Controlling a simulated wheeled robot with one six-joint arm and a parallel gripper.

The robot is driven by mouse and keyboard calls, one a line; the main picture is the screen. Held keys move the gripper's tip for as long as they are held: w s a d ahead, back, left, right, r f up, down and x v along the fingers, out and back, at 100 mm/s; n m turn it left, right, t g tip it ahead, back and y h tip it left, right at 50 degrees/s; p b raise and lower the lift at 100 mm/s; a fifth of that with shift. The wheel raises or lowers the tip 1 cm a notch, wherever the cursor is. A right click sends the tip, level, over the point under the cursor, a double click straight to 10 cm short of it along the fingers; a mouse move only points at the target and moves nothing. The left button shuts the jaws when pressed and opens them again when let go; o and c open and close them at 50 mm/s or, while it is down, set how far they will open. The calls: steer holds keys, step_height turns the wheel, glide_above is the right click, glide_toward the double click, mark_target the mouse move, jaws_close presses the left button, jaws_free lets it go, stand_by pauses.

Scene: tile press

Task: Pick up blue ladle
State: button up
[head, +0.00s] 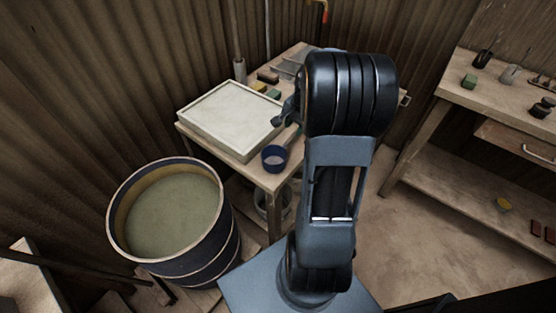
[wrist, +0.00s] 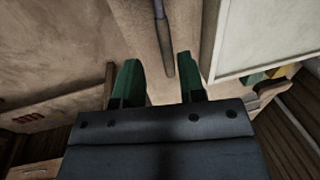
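The blue ladle (head: 274,158) is on the near corner of the wooden table in the head view, its round cup facing up. In the wrist view a thin dark blue-grey handle (wrist: 162,42), which looks like the ladle's, runs down from the top edge and ends between my fingertips. My gripper (wrist: 157,60) is open, with its two green-tipped fingers apart on either side of the handle's end. Neither finger visibly touches it. The ladle's cup is outside the wrist view. In the head view my arm hides most of the gripper.
A shallow tray (head: 231,114) with a pale surface lies left of the ladle on the table (head: 258,175). Small coloured blocks (head: 268,78) lie behind it. A large barrel (head: 118,221) of murky liquid stands at front left. A shelved bench (head: 450,88) is at right.

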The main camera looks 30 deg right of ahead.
mark_target(289, 140)
steer(key=f, duration=0.3)
steer(key=w+f, duration=0.1)
steer(key=f, duration=0.3)
steer(key=w+a+f+b, duration=0.1)
steer(key=f, duration=0.2)
steer(key=shift+w+f, duration=0.15)
steer(key=shift+f, duration=0.2)
jaws_close()
